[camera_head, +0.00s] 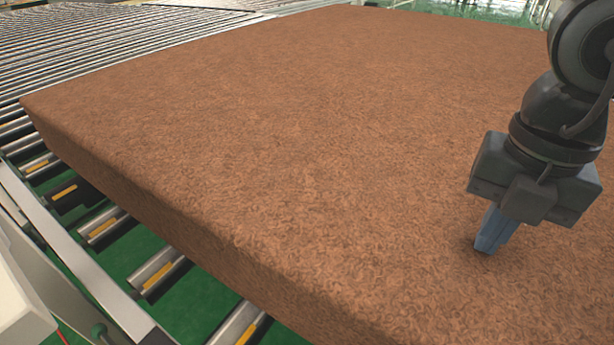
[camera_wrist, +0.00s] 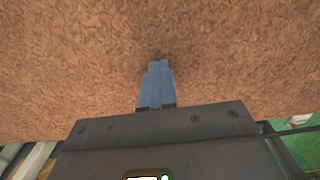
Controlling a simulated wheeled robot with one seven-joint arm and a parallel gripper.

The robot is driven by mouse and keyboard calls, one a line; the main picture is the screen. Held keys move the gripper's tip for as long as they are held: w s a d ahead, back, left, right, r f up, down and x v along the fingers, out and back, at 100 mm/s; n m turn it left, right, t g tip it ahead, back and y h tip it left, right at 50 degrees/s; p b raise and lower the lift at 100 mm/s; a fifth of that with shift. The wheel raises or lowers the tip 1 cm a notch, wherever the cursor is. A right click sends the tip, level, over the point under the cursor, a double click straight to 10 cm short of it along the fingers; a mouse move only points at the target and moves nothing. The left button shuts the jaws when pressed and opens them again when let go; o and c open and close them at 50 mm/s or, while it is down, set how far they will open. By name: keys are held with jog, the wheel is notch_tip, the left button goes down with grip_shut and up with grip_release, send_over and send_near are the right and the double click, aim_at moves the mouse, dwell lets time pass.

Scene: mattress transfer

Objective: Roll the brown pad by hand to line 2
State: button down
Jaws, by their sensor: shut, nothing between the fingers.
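The brown pad (camera_head: 300,130) is a large, thick, fibrous slab lying flat on a roller conveyor. It fills most of the head view and most of the wrist view (camera_wrist: 80,60). My gripper (camera_head: 484,248) is over the pad's right part in the head view, pointing down with its blue fingers together and empty. The fingertips are at or just above the pad's top; I cannot tell whether they touch. In the wrist view the shut blue fingers (camera_wrist: 159,64) show against the brown surface. The pad's right end is out of the picture. No line number is visible.
Conveyor rollers (camera_head: 110,45) stretch away at the upper left, beyond the pad. A metal side rail (camera_head: 75,255) runs along the near left, with rollers and yellow strips beside the pad. Green floor (camera_head: 195,300) shows between the rollers.

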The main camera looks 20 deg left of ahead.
aim_at(559, 279)
jog(key=shift+s+d+f+b, duration=0.15)
jog(key=shift+d+b, duration=0.25)
jog(key=shift+d, duration=1)
jog(key=shift+s+d+f+b, duration=0.1)
jog(key=shift+s+d+b, duration=0.25)
jog(key=shift+d, duration=1.1)
jog(key=shift+s+d+f+b, duration=0.15)
jog(key=shift+d+b, duration=0.3)
jog(key=shift+d, duration=0.95)
jog(key=shift+r, duration=0.1)
jog(key=shift+a, duration=0.1)
jog(key=shift+w+r+p, duration=0.1)
jog(key=shift+r+p, duration=1.3)
jog(key=shift+r, duration=2.3)
